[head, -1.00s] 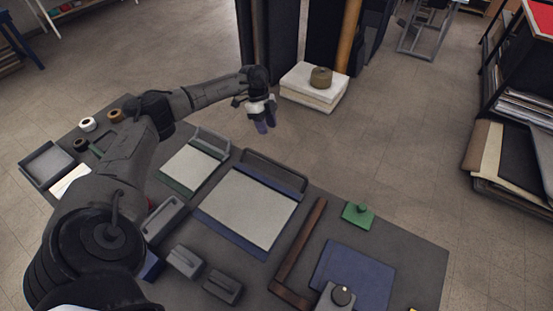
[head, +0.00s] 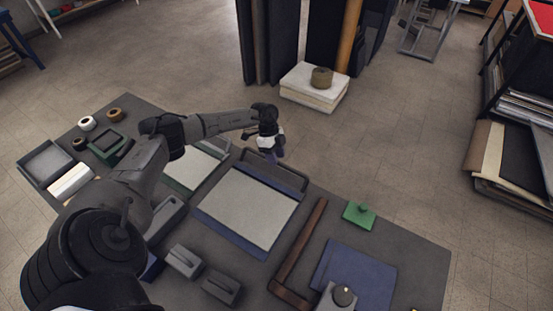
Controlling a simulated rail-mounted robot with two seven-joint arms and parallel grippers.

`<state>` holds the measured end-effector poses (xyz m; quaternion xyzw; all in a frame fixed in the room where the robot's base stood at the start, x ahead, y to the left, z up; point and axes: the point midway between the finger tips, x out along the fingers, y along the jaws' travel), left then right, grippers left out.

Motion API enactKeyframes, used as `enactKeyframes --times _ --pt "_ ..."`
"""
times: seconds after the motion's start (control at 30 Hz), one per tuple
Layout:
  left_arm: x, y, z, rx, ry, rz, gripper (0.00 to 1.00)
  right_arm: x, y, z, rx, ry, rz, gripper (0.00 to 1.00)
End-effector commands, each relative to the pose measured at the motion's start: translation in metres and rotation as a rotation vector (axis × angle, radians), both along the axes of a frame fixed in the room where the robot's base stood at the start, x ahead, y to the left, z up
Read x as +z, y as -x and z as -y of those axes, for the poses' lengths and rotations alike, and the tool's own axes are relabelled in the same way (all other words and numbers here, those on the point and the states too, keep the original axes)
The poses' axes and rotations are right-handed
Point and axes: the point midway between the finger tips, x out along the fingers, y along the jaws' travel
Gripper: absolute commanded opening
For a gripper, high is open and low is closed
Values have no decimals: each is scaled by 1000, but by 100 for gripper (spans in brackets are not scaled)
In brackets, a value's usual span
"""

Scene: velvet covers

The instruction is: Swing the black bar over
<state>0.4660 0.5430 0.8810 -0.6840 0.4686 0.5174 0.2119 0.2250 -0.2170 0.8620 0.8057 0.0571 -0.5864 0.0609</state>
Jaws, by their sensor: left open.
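A dark bar (head: 290,172), shaped like a wide shallow U, stands along the far edge of a pale board (head: 250,208) with blue strips at its far and near edges. A similar bar (head: 215,143) is at the far edge of a smaller green-edged board (head: 191,168), partly hidden behind my left arm. My left gripper (head: 275,158) is open and empty, pointing down near the far left end of the larger board's bar. It overlaps the bar in the picture; I cannot tell whether they touch. My right gripper is not in view.
Grey handled blocks (head: 184,261) are in front. Rolls and trays sit at the left. A white stack (head: 314,88) stands on the floor beyond.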

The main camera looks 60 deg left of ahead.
Motion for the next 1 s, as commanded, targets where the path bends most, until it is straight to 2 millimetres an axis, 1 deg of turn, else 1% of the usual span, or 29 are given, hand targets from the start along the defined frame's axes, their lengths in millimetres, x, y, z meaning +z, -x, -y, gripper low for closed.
enactKeyframes --times 0.03,0.2,0.5,0.57,0.93,0.97,1.0 --pt "-4 0 2 0 1 -1 42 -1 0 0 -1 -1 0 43" --pt "-10 0 4 0 -1 1 42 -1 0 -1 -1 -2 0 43" --pt "-11 0 5 0 -1 1 42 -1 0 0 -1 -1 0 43" --pt "-11 0 5 0 -1 1 37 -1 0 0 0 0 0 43" --pt "-10 0 5 0 -1 1 2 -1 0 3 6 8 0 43" --pt "-10 0 5 0 -1 1 0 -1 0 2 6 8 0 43" --pt "-10 0 5 0 -1 1 0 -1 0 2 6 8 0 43"
